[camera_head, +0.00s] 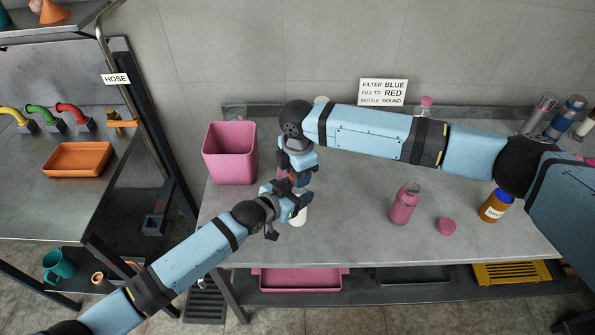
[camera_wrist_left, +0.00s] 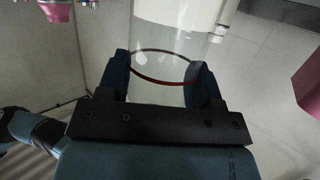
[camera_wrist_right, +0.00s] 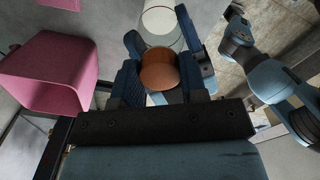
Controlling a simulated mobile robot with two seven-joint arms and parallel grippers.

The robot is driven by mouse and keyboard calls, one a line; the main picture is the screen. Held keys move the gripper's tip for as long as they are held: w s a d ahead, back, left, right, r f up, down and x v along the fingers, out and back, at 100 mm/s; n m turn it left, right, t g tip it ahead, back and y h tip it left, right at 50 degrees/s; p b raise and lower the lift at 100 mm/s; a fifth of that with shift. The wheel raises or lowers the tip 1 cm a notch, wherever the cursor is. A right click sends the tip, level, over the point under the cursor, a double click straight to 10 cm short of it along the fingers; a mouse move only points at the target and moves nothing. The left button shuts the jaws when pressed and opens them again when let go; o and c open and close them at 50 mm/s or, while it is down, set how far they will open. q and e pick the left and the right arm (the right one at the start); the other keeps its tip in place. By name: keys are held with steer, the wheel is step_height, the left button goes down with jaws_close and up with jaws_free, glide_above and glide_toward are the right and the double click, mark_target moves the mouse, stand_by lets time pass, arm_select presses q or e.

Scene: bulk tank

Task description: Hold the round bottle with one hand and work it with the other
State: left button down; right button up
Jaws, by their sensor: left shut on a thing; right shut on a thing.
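In the head view the right gripper (camera_head: 297,174) is just above the left one, and the two hide most of the bottle. A white part (camera_head: 299,217) shows below them.
A pink bin (camera_head: 231,153) stands left of the grippers. To the right are a pink bottle (camera_head: 404,204), a loose pink lid (camera_head: 446,226) and an amber jar (camera_head: 494,207) with a blue lid. A wall sign (camera_head: 383,93) reads filter blue, fill to red, bottle round.

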steer(key=o, duration=1)
steer(key=shift+r, duration=2.3)
steer(key=o, duration=0.6)
steer(key=shift+c, duration=0.2)
step_height(320, 180, up, 12)
